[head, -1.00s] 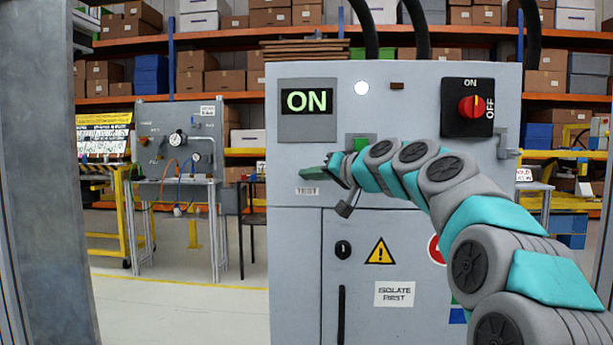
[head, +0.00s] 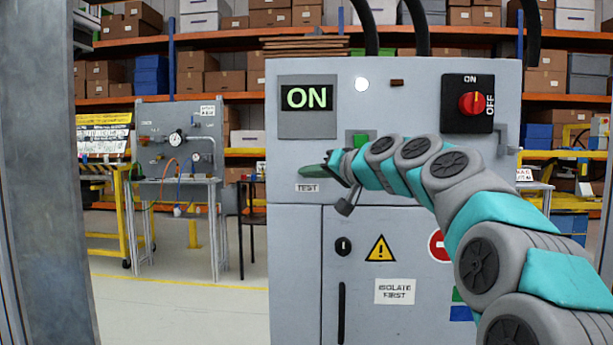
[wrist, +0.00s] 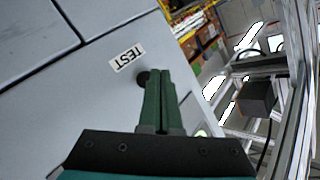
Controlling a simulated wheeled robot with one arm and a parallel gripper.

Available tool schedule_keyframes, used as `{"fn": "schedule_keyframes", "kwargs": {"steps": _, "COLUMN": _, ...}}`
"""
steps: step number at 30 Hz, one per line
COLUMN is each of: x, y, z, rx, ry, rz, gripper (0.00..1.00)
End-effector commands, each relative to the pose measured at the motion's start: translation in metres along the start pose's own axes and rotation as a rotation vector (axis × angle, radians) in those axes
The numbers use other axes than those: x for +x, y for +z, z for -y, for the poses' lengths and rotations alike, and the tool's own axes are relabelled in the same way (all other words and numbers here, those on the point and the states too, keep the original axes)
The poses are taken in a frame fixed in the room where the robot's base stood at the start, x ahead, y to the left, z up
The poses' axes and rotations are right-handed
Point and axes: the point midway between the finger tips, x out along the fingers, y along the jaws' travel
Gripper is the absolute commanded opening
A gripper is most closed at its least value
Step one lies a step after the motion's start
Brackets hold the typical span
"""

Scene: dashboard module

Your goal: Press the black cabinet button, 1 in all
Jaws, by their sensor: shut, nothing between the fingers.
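The black button (wrist: 142,78) shows in the wrist view as a small dark round knob on the grey cabinet front, beside the TEST label (wrist: 126,59). My gripper (wrist: 160,72) has its green fingers together and empty. Its tips overlap the button's edge in the wrist view; I cannot tell whether they touch it. In the head view my gripper (head: 304,171) is in front of the cabinet (head: 295,230), just above the TEST label (head: 307,188), and the button is hidden behind it.
The cabinet also carries a lit ON display (head: 307,98), a white lamp (head: 361,84), a green square (head: 360,138) partly behind my arm, and a red rotary switch (head: 472,103). A metal post (head: 40,180) stands at the left. Open floor (head: 180,310) lies left of the cabinet.

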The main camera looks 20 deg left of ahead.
Motion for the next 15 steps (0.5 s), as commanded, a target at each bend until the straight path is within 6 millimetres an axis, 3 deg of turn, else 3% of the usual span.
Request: {"fn": "schedule_keyframes", "kwargs": {"steps": 15, "x": -0.0091, "y": 0.0067, "z": 0.0064, "rx": 0.0, "ry": -0.002, "rz": -0.001, "gripper": 0.0}}
